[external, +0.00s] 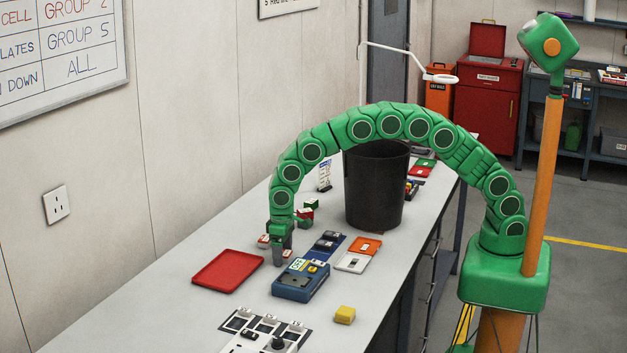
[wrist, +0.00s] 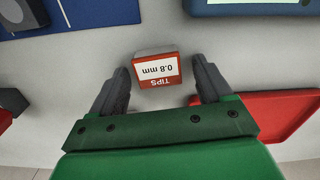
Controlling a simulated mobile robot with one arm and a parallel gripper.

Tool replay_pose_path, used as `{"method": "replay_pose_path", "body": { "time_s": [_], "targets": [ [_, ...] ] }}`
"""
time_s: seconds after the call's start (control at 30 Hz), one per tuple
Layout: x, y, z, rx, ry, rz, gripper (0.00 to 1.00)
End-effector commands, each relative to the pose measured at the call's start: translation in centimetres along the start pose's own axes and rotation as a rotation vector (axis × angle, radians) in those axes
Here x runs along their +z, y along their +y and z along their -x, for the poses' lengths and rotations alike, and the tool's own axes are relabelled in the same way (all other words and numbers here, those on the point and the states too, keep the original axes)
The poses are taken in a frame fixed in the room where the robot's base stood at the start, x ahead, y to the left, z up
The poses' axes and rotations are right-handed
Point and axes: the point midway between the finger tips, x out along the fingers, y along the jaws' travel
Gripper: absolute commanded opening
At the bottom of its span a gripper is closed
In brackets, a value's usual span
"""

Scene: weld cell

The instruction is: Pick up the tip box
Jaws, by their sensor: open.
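The tip box is a small red and white box (wrist: 158,72) with a label reading "TIPS 0.8 mm", upside down in the wrist view. It lies on the bench between and slightly ahead of my fingertips. My gripper (wrist: 161,82) is open, with one finger on each side of the box and a gap visible at both sides. In the external view my gripper (external: 281,254) points down low over the bench. Small red and white items show close around it there, partly hidden by the fingers; I cannot tell for sure which is the tip box.
A red tray (external: 226,271) lies left of my gripper, a blue device (external: 300,281) in front, and a blue mat (external: 332,246) to the right. A black bin (external: 375,190) stands behind, under my arched arm. A yellow block (external: 345,314) sits near the bench's front edge.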

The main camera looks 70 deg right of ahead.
Motion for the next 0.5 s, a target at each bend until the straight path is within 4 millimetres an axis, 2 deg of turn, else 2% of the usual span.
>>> {"method": "replay_pose_path", "body": {
  "time_s": [0.1, 0.5],
  "targets": [
    [0.0, 0.0, 0.03, 0.0, 0.0, 0.0, 0.77],
    [0.01, 0.01, 0.03, 0.0, -0.001, 0.0, 0.17]
  ]
}}
